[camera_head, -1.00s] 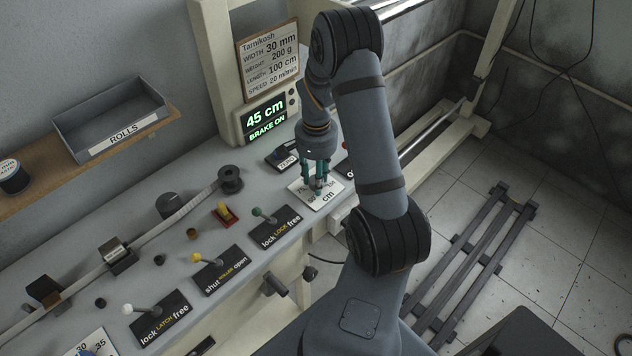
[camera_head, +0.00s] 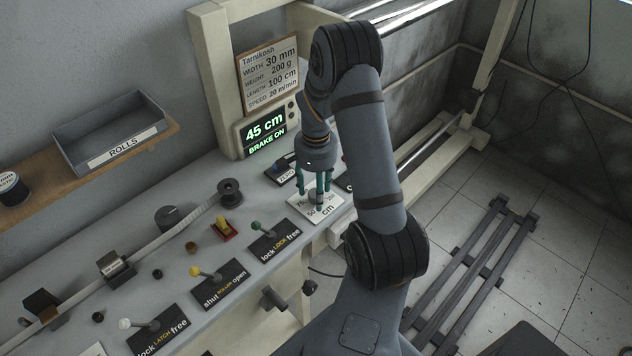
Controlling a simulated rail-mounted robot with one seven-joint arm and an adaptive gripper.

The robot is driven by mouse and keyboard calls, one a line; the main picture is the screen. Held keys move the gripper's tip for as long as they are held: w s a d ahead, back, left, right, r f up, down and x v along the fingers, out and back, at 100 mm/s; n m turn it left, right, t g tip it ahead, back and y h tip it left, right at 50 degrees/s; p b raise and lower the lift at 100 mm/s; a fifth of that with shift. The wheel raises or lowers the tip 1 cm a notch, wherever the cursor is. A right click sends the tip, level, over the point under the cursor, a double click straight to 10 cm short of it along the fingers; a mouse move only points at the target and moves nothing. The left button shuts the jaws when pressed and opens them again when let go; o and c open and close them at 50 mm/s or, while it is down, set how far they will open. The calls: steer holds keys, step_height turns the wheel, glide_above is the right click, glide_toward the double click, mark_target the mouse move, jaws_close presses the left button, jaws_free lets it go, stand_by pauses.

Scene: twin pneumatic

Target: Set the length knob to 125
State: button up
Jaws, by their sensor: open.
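The length knob's white plate, marked "cm" (camera_head: 328,211), lies on the grey bench top at the right end of the row of controls. My gripper (camera_head: 318,204) points down over this plate with its teal fingers apart. The knob itself is mostly hidden by the fingers, so its setting and any contact with the fingers cannot be told. The display (camera_head: 265,133) reads "45 cm" and "BRAKE ON". The card (camera_head: 268,74) above it lists length 100 cm.
The green-tipped LOCK lever (camera_head: 262,228) stands just left of the plate. The roller lever (camera_head: 203,272) and latch lever (camera_head: 133,323) are farther left. A black ZERO panel (camera_head: 283,172) lies behind my gripper. A ROLLS tray (camera_head: 115,133) sits on the shelf.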

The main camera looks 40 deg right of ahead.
step_height(320, 180, up, 12)
steer(key=shift+f, duration=0.15)
steer(key=shift+f, duration=0.1)
stand_by(0.5)
step_height(320, 180, down, 11)
steer(key=shift+s+f, duration=0.1)
steer(key=shift+f, duration=0.3)
steer(key=shift+r+m+p, duration=0.1)
steer(key=shift+m+p, duration=0.3)
steer(key=shift+p, duration=0.3)
steer(key=shift+m+p, duration=0.3)
steer(key=shift+m, duration=0.1)
steer(key=shift+f, duration=0.2)
